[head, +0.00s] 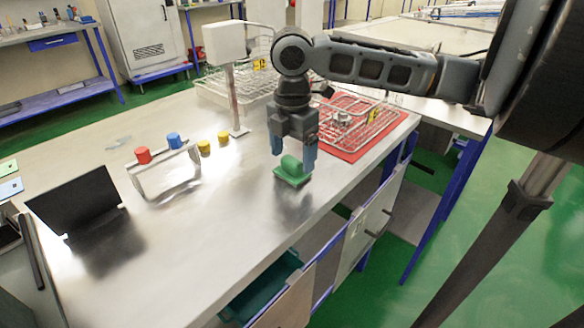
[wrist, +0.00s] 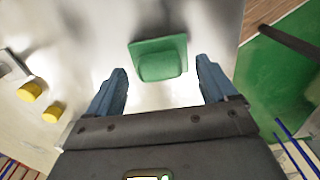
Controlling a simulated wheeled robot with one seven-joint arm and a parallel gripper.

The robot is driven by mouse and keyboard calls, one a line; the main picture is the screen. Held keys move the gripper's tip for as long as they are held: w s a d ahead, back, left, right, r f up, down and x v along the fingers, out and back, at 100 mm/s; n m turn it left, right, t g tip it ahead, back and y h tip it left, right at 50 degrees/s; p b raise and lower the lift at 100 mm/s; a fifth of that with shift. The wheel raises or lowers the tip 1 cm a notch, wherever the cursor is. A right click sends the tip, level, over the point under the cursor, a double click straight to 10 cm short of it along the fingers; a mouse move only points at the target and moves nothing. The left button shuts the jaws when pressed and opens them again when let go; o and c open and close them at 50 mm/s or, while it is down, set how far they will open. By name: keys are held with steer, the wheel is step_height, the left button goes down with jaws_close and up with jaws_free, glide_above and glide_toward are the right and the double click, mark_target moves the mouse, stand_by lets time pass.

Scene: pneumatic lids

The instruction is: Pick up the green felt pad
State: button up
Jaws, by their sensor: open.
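The green felt pad (head: 293,170) lies on the steel bench top near its front edge, with a raised rounded green part on a flat square base. In the wrist view the pad (wrist: 158,58) lies just beyond the fingertips and roughly midway between them. My gripper (head: 293,152) points down over the pad, with its blue fingers apart on either side of the raised part. In the wrist view my gripper (wrist: 160,75) is open, and nothing shows held between the fingers. I cannot tell whether the fingers touch the pad.
A metal stand (head: 165,172) with red and blue caps and two yellow caps (head: 213,142) are to the left. A black panel (head: 75,203) stands at far left. A wire basket on a red mat (head: 352,155) is close behind my gripper. The bench front is clear.

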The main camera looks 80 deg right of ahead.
steer(key=shift+f, duration=0.75)
steer(key=shift+c, duration=0.3)
steer(key=c, duration=1.1)
